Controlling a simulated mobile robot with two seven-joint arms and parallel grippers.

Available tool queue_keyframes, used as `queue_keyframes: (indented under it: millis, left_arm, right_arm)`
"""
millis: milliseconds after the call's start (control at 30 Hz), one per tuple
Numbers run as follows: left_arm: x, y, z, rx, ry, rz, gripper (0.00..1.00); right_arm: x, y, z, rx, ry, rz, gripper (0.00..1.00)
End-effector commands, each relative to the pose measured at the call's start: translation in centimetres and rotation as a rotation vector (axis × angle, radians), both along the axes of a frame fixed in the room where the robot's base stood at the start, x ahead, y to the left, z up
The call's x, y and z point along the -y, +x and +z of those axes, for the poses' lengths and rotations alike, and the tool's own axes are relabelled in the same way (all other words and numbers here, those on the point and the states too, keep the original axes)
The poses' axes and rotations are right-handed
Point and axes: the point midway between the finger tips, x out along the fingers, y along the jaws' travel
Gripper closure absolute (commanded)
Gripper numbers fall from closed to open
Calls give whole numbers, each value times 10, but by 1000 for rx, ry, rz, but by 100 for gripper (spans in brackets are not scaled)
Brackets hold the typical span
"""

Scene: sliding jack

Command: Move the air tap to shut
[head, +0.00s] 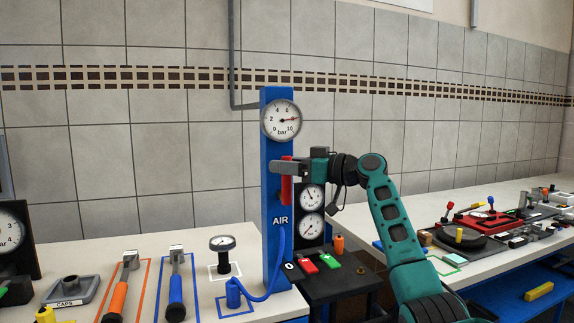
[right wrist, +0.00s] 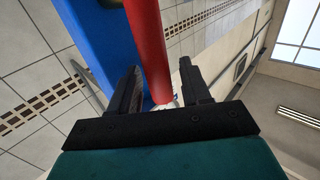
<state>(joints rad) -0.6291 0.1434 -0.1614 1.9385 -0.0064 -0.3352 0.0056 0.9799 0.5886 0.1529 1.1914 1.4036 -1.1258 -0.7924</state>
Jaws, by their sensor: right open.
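The air tap's red lever (head: 286,190) is on the front of the blue post (head: 276,245) marked AIR. It hangs about upright along the post, its middle hidden behind my gripper. My right gripper (head: 280,168) reaches in from the right at the lever's height. In the right wrist view the red lever (right wrist: 148,45) passes between the two spread black fingers of the gripper (right wrist: 158,88). The jaws are open around it, and I cannot tell whether a finger touches it. My left gripper is not in view.
A round pressure gauge (head: 281,120) tops the post, its needle near 8. A blue hose (head: 275,292) loops at its foot. Two smaller gauges (head: 312,212) and a black box with red and green buttons (head: 330,262) stand beside it. Hammers (head: 176,285) lie to the left.

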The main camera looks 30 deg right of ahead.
Motion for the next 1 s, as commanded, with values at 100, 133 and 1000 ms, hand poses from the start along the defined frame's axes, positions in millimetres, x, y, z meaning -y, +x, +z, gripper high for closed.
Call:
queue_keyframes:
  millis: [100, 133, 1000]
  left_arm:
    - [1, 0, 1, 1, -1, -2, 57]
    - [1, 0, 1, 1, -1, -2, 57]
    - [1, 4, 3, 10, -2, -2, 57]
  right_arm:
    - [0, 0, 0, 0, 0, 0, 53]
    - [0, 0, 0, 0, 0, 0, 53]
    - [1, -1, -1, -2, -2, 0, 100]
